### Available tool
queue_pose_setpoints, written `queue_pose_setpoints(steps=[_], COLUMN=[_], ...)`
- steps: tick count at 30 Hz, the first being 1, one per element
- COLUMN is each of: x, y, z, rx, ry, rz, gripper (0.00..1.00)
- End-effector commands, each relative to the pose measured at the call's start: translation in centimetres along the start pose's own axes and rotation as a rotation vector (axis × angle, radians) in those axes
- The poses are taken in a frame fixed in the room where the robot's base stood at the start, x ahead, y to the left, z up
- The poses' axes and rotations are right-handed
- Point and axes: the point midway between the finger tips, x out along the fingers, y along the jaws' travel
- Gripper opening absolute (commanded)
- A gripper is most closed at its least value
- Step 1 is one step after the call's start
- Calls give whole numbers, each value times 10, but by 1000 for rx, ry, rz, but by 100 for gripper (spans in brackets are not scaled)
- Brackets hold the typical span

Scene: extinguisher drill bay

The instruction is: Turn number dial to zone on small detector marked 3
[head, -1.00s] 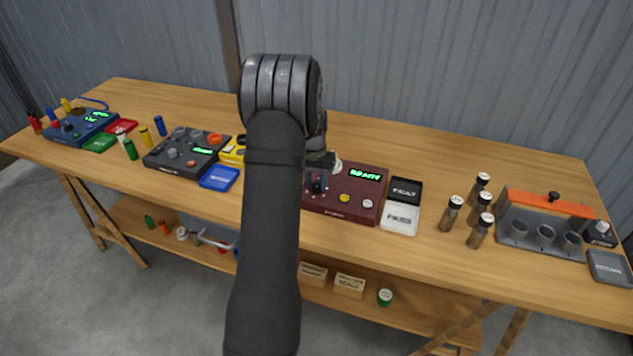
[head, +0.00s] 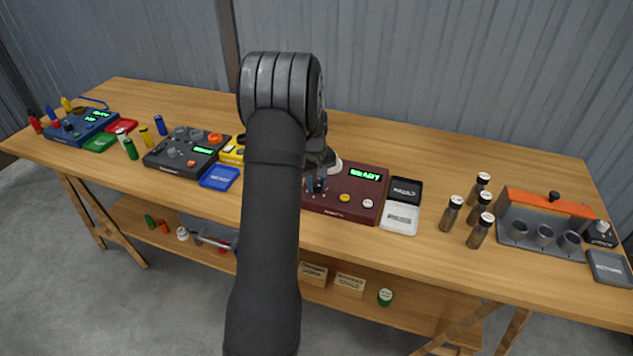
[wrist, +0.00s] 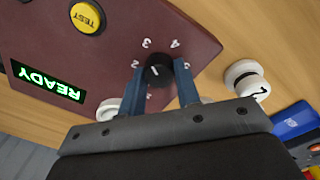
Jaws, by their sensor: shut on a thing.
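The maroon panel (head: 345,209) sits mid-table; it also fills the upper part of the wrist view (wrist: 120,45). Its black number dial (wrist: 158,72) has a white pointer line, with white numbers around it. My gripper (wrist: 163,78) is shut on the dial, a blue finger on each side; in the head view my gripper (head: 317,185) is over the panel's left part. A small white detector (wrist: 245,78) stands beside the panel with a black digit that looks like a 2. Another white round piece (wrist: 108,109) is by the panel's edge, mostly hidden, its mark not readable.
The panel has a yellow TEST button (wrist: 87,17) and a lit READY display (wrist: 47,82). Black (head: 405,191) and white (head: 400,217) trays lie right of it. Several brown bottles (head: 480,231) stand farther right. A dark unit (head: 180,165) and blue tray (head: 219,178) lie left.

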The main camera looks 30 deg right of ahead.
Motion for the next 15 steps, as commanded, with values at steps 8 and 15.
queue_pose_setpoints(steps=[8, 15], x=[-1, -1], y=[0, 0], z=[0, 0], rx=[-41, -42], ry=[3, 3], rz=[1, 1], gripper=[7, 7])
